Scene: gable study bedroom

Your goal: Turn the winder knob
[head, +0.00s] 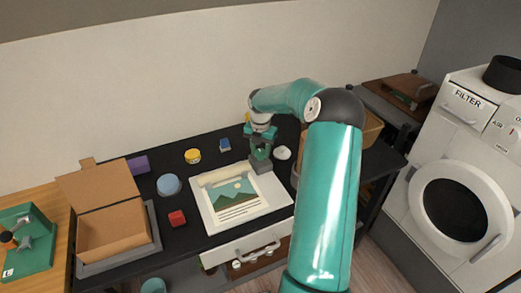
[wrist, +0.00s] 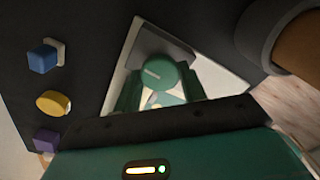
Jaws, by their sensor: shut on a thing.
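The winder knob (wrist: 168,76) is a round green knob with a pale mark on its face, in the middle of the wrist view. My gripper (wrist: 160,90) is shut on it, with one dark green finger on each side. In the head view my gripper (head: 261,150) points down at the back right corner of a white board (head: 277,197). The board carries a sheet (head: 234,200) with a mountain picture. In the head view my gripper hides the knob.
On the black table stand an open cardboard box (head: 113,232), a red block (head: 177,218), a blue round thing (head: 168,185), a yellow tin (head: 193,156) and a small blue block (head: 224,145). A white round thing (head: 283,153) lies close right of my gripper. A tan basket (head: 371,130) stands beyond my arm.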

